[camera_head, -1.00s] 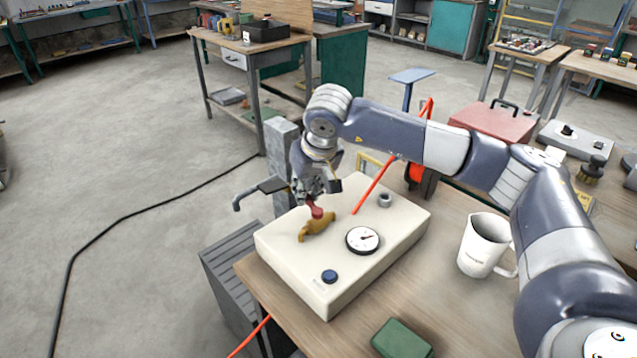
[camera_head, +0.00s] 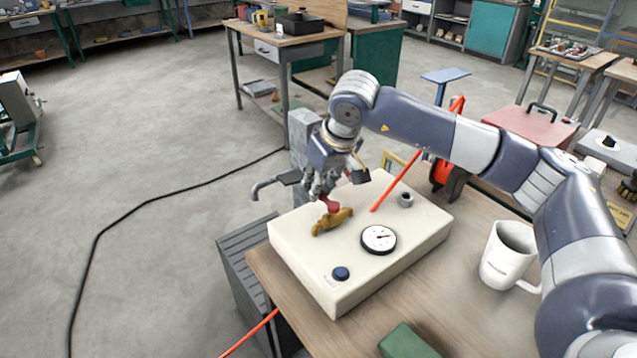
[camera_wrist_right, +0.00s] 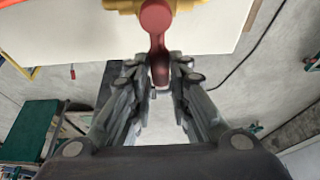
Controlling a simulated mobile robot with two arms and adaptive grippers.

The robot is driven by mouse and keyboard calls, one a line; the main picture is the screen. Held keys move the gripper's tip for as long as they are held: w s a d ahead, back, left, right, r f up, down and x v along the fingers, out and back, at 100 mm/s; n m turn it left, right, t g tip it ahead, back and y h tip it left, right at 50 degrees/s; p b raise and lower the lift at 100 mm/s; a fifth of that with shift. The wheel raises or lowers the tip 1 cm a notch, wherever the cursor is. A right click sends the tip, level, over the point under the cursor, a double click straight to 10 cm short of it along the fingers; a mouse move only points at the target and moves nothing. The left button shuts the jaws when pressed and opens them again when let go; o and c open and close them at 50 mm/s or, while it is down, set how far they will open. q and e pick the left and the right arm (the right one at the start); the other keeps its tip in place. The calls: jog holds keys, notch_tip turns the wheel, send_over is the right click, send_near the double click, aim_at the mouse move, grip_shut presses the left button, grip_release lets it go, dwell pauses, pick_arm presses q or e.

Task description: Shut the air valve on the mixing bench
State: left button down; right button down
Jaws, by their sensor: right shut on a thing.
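The air valve has a brass body (camera_head: 334,222) on top of the cream box (camera_head: 300,262) on the bench. Its red handle (camera_head: 330,206) rises from the brass body, at the tips of my right gripper (camera_head: 326,192). In the right wrist view the red handle (camera_wrist_right: 157,22) runs down between the two fingers of my right gripper (camera_wrist_right: 155,75), which is shut on it. The fingers partly hide the handle in the head view. My left gripper is not in view.
A gauge (camera_head: 379,239), a blue button (camera_head: 341,273) and a grey fitting (camera_head: 405,200) sit on the box. A red hose (camera_head: 408,170) rises behind it. A white mug (camera_head: 507,256) and a green block (camera_head: 407,342) are on the wooden bench top (camera_head: 430,290).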

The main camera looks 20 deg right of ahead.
aim_at(331, 205)
jog(key=c, duration=1.5)
grip_release()
jog(key=v, duration=1.2)
jog(key=shift+a, duration=0.1)
